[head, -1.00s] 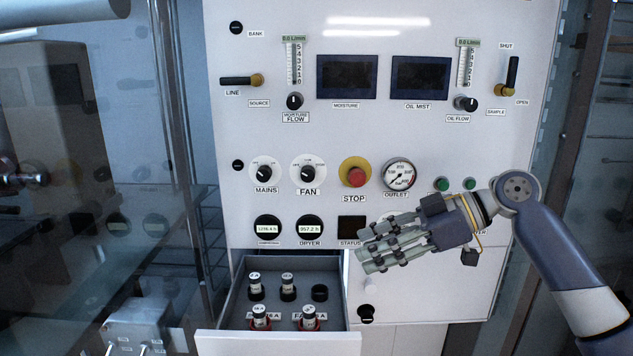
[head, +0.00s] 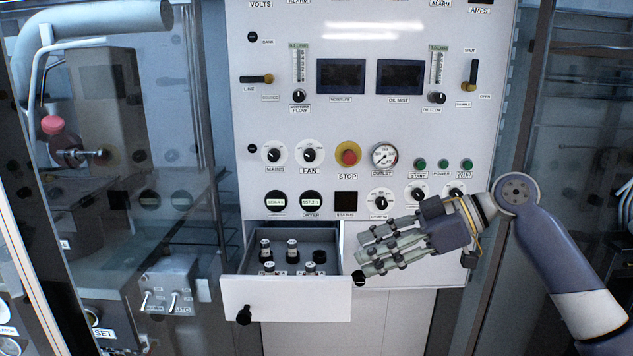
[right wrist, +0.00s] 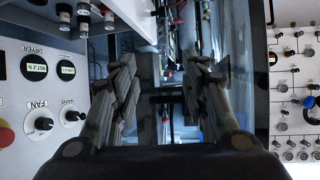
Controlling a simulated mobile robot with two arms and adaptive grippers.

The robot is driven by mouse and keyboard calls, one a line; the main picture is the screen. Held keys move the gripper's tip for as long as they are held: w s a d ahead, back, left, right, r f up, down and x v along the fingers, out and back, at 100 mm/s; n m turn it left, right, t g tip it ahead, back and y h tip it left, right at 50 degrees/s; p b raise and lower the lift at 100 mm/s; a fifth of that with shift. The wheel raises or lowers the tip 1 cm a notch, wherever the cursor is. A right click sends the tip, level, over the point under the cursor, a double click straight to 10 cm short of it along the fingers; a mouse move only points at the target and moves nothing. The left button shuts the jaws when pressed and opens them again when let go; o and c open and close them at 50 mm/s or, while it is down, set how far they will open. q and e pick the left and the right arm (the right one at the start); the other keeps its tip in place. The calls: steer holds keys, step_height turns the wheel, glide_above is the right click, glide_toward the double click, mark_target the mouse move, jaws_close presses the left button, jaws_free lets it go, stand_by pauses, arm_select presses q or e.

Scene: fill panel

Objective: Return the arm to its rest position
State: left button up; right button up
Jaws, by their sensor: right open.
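My right gripper (head: 385,250) is in front of the lower right part of the white panel (head: 290,115), pointing left. In the right wrist view its two fingers (right wrist: 165,95) stand apart with nothing held between them. In the head view it is right of the open drawer (head: 290,298), with its fingertips near the drawer's right edge. My right arm (head: 560,250) comes in from the lower right. My left gripper is not in view.
The drawer stands out from the panel and holds several small cylinders (head: 292,248). The red stop button (head: 348,157), dials and gauge are above it. A glass-fronted unit (head: 120,180) stands at the left. Open floor is hidden.

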steer(key=s+a+f+m+h, duration=0.15)
steer(key=s+f, duration=0.25)
steer(key=f, duration=0.6)
steer(key=s+f+m+h, duration=0.2)
steer(key=s+f, duration=0.2)
steer(key=f, duration=0.7)
steer(key=s+a+f+m+h, duration=0.15)
steer(key=s+f, duration=0.35)
steer(key=f, duration=0.5)
steer(key=s+d+f+m+t+h, duration=0.1)
steer(key=s+d+f+m+h, duration=0.3)
steer(key=s+d, duration=0.45)
steer(key=s+d+f+m+h, duration=0.3)
steer(key=s+d+f+m, duration=0.15)
steer(key=s, duration=0.65)
step_height(320, 180, down, 29)
steer(key=g+b, duration=0.1)
steer(key=b, duration=0.4)
arm_select(q)
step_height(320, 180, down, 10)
steer(key=b, duration=0.5)
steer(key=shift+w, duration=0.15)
arm_select(e)
steer(key=s+d+f+g, duration=0.1)
steer(key=s+d+f, duration=0.2)
steer(key=s+f, duration=1.5)
step_height(320, 180, down, 4)
steer(key=shift+f, duration=0.2)
